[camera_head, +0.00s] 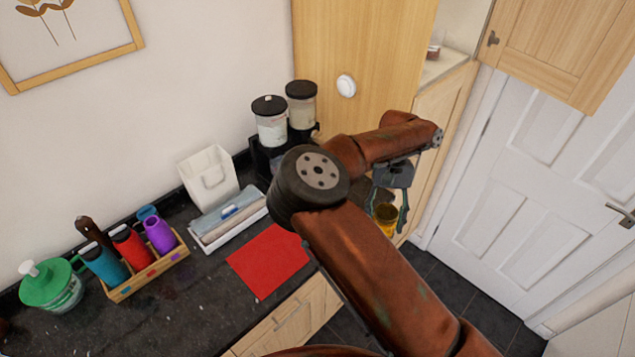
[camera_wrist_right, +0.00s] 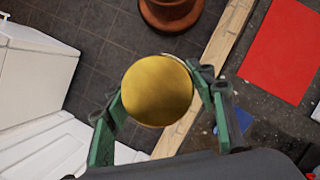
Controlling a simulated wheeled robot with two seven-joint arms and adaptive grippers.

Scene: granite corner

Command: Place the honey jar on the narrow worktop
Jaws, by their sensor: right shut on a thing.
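The honey jar (camera_head: 386,214) is amber in the head view, hanging below my right gripper (camera_head: 389,200). In the right wrist view its round gold lid (camera_wrist_right: 157,90) faces the camera, between the green fingers of my right gripper (camera_wrist_right: 160,100), which is shut on it. The jar is held up beside the cabinet front, with dark floor behind it. A dark speckled worktop (camera_head: 190,310) runs along the wall; a short pale worktop (camera_head: 440,67) shows at the back right, partly hidden by cabinet doors. My left gripper is not in view.
A red mat (camera_head: 268,262) lies on the dark worktop, with a white tray (camera_head: 232,225), a bottle rack (camera_head: 148,277), a green-lidded jar (camera_head: 55,288) and dispensers (camera_head: 270,120) around it. A white door (camera_head: 520,190) stands at the right; dark floor (camera_head: 450,285) lies between.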

